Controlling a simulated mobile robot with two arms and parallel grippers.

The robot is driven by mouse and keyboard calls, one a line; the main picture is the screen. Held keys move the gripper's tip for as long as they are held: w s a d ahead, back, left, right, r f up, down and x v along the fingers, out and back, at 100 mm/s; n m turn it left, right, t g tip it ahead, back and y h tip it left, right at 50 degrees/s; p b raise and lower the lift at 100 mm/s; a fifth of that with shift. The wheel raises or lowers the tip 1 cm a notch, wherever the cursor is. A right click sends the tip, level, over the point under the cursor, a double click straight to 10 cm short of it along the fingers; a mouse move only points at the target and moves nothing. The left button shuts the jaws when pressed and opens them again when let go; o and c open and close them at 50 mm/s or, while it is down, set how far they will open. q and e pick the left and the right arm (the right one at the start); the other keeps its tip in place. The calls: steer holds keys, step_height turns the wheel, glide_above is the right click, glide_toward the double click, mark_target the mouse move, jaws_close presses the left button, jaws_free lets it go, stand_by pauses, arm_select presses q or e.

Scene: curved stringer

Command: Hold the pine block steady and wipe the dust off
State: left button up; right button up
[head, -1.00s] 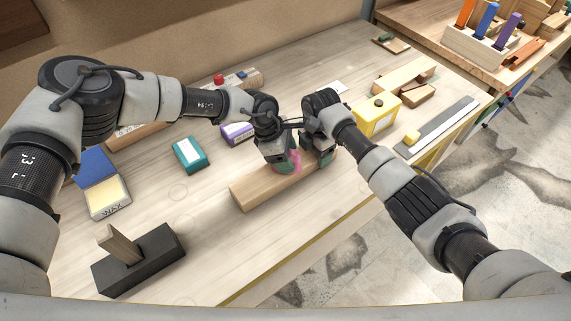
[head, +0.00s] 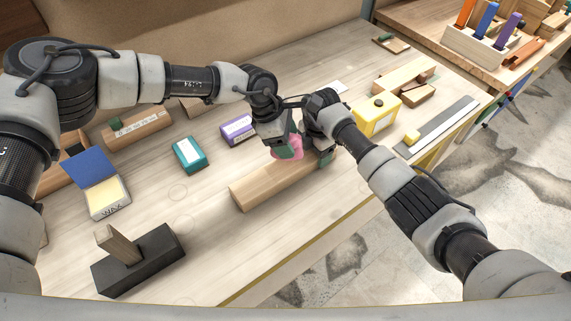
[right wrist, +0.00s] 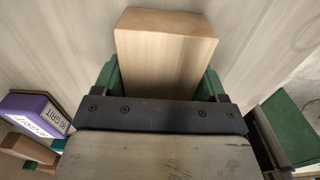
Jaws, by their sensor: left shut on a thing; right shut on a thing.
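The pine block (head: 262,188) is a long pale wooden bar lying on the workbench in the head view. My right gripper (head: 326,158) is shut on its far right end; in the right wrist view the block (right wrist: 165,55) sits between the green finger pads. My left gripper (head: 284,147) is shut on a pink cloth-like thing (head: 294,147), at the block's far side. The pink thing appears just above the block; the gripper partly hides it and I cannot tell if they touch. No dust can be made out.
Bare bench lies left of the block.

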stand_by(0.3)
steer(key=o, duration=1.3)
steer(key=shift+c, duration=0.2)
steer(key=shift+r, duration=2.5)
step_height(320, 180, up, 12)
